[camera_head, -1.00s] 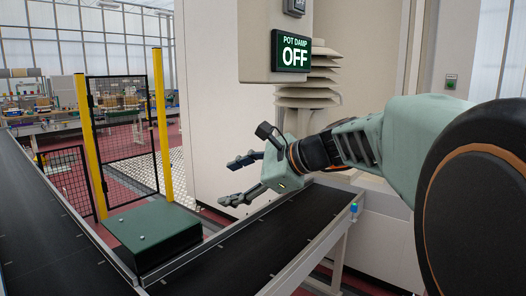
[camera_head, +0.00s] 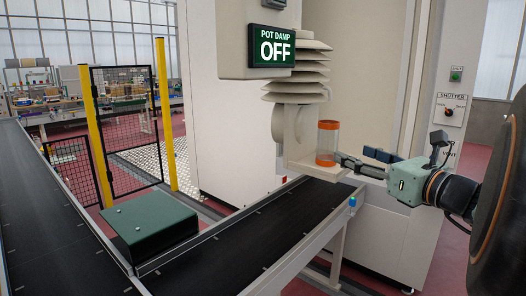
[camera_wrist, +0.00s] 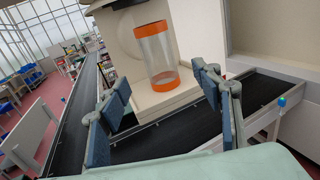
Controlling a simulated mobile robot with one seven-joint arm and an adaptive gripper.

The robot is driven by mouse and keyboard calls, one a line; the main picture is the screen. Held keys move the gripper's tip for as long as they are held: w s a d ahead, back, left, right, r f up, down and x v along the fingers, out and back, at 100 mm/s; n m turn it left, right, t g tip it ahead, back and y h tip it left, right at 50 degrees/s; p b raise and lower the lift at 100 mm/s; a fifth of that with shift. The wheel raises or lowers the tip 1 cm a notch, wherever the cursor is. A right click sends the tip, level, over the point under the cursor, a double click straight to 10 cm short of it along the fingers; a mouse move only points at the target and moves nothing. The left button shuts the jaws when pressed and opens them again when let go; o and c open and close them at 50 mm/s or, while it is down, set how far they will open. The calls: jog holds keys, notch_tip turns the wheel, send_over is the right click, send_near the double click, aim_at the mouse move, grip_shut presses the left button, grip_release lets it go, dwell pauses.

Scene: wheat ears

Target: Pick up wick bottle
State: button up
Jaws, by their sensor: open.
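The wick bottle (camera_head: 327,143) is a clear cylinder with an orange top rim and an orange base. It stands upright on a small pale shelf (camera_head: 313,170) under the stacked louvred housing. In the wrist view the bottle (camera_wrist: 156,55) stands ahead, framed between my two fingers. My gripper (camera_head: 362,163) is to the right of the bottle in the head view, with its fingers pointing left towards it. In the wrist view my gripper (camera_wrist: 162,98) is open, with blue pads wide apart and nothing between them. The fingers look short of the bottle.
A black conveyor (camera_head: 275,230) runs below the shelf, with a green box (camera_head: 150,222) at its left. The white louvres (camera_head: 297,75) hang just above the bottle. A lit "POT DAMP OFF" sign (camera_head: 277,46) is above. A shutter control panel (camera_head: 452,108) is at right.

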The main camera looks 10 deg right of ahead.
aim_at(334, 148)
jog(key=p+x, duration=0.1)
jog(key=x, duration=0.9)
jog(key=shift+w+a+f, duration=0.15)
jog(key=shift+w+a, duration=0.05)
jog(key=shift+w, duration=0.05)
jog(key=c, duration=1.3)
